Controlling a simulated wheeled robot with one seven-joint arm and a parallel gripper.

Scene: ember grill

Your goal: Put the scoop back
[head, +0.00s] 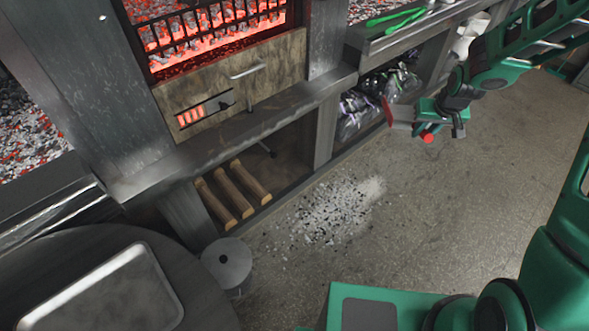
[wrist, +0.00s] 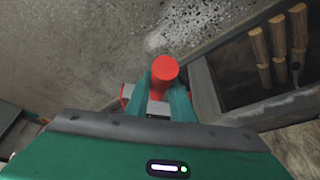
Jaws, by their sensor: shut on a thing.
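The scoop (head: 427,137) has a red, round-ended handle, which also shows in the wrist view (wrist: 165,69). My gripper (head: 424,124) is shut on this handle, with a green finger on either side of it in the wrist view (wrist: 166,95). The scoop is held in the air in front of the lower shelf, at the upper right of the head view. A dark red and grey flat part shows just left of my gripper in the head view. Most of the scoop's pan is hidden in the wrist view.
A pile of ash (head: 335,212) lies on the floor. The grill (head: 205,35) glows above a drawer front (head: 232,88). Logs (head: 232,195) and plastic bags (head: 358,112) sit below the ledge. Green tongs (head: 398,18) lie on the upper right shelf. A round table (head: 205,295) bears a tray (head: 110,300).

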